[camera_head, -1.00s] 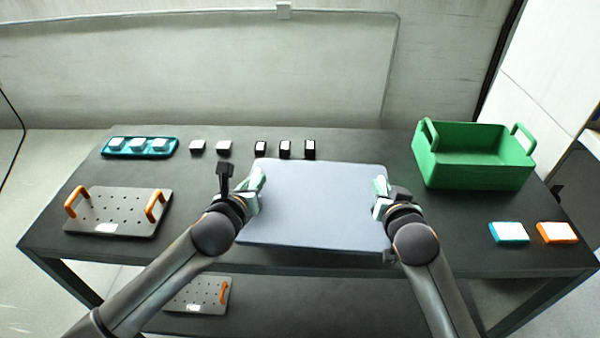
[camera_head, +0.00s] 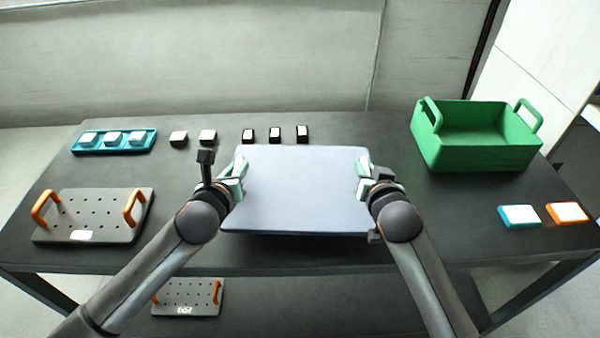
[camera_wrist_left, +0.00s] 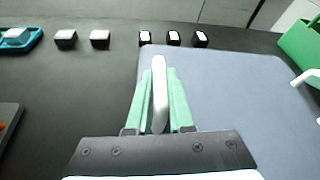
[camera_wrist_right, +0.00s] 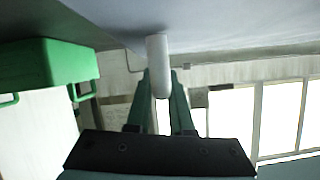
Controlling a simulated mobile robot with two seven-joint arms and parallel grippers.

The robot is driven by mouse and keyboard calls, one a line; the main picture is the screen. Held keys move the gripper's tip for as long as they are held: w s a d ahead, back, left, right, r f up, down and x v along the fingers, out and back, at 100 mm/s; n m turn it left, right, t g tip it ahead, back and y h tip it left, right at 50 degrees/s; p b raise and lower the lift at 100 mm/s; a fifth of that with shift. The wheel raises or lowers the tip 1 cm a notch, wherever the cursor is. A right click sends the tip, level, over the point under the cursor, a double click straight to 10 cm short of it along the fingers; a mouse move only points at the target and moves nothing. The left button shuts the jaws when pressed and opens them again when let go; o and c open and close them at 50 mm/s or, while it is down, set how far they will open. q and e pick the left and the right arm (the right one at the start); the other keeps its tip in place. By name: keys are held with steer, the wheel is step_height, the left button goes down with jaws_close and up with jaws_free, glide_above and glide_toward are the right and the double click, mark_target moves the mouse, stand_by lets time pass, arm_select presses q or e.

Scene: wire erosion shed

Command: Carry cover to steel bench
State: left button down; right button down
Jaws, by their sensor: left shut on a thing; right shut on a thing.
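The cover is a flat grey-blue slab (camera_head: 300,190), held level in front of me over the dark table. My left gripper (camera_head: 235,180) is shut on the white handle (camera_wrist_left: 160,90) at the cover's left side. My right gripper (camera_head: 368,180) is shut on the cover's right-side handle, a white bar (camera_wrist_right: 158,65) in the right wrist view. The cover's grey surface (camera_wrist_right: 240,22) fills the top of that view. The cover hides the middle of the table, and I cannot tell how high it is above it.
On the dark table (camera_head: 450,235) stand a green handled crate (camera_head: 475,150), a teal tray (camera_head: 150,147) with white-topped blocks, several loose blocks (camera_head: 274,134) and a perforated plate (camera_head: 95,215) with orange handles. Blue (camera_head: 518,216) and orange (camera_head: 567,213) blocks lie right. Another plate (camera_head: 188,297) is lower down.

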mark_target(226, 224)
arm_select(q)
steer(key=shift+w, duration=0.1)
stand_by(0.3)
